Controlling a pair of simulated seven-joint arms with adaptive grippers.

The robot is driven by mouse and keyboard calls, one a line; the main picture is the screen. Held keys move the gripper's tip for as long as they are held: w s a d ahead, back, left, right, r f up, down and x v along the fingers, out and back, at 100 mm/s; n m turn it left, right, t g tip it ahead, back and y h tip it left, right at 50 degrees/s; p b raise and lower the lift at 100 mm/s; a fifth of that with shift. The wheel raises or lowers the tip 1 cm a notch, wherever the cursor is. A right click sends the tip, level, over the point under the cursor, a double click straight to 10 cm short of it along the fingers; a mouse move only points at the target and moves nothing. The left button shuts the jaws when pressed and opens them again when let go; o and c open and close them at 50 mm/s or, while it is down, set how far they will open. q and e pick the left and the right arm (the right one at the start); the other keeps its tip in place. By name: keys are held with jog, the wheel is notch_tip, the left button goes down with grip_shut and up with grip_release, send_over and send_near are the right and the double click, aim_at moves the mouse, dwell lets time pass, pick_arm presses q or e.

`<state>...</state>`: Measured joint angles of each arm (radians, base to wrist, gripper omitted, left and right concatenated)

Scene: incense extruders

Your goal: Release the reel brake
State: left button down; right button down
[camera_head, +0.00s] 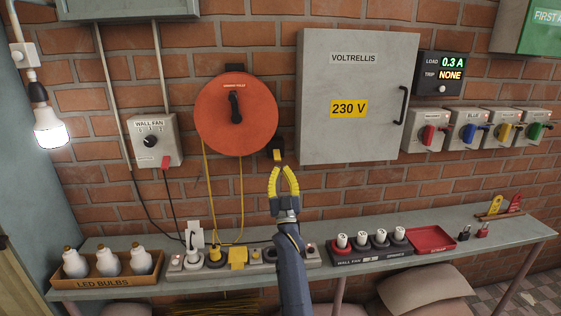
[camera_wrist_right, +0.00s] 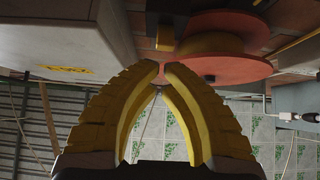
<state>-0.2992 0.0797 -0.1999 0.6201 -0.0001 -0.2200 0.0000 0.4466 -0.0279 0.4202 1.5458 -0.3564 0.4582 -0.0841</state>
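The orange cable reel (camera_head: 237,113) hangs on the brick wall with a black crank handle on its face. Its yellow cable runs down to the bench. A small black brake block with a yellow lever (camera_head: 277,154) sits at the reel's lower right. My right gripper (camera_head: 282,169) is just below the lever, pointing up at it. In the right wrist view the yellow lever (camera_wrist_right: 165,43) is beyond the fingertips and the reel (camera_wrist_right: 218,48) is to the right. The fingertips nearly meet, with nothing visible between them; contact with the lever cannot be told. My left gripper is out of view.
A grey 230 V cabinet (camera_head: 326,83) stands out from the wall to the right. A wall fan switch (camera_head: 153,140) is to the left. The bench (camera_head: 210,285) below holds a power strip (camera_head: 186,264), bulbs, plugs and a red tray (camera_head: 432,240).

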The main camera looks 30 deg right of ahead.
jog(key=shift+s+a+f, duration=0.15)
jog(key=shift+s+f, duration=0.2)
jog(key=shift+f, duration=0.4)
jog(key=shift+s+a+f, duration=0.2)
jog(key=shift+s+f, duration=0.1)
jog(key=shift+f, duration=0.4)
jog(key=shift+s+a+f, duration=0.15)
jog(key=shift+s+f, duration=0.2)
jog(key=shift+f, duration=0.4)
jog(key=shift+f, duration=0.1)
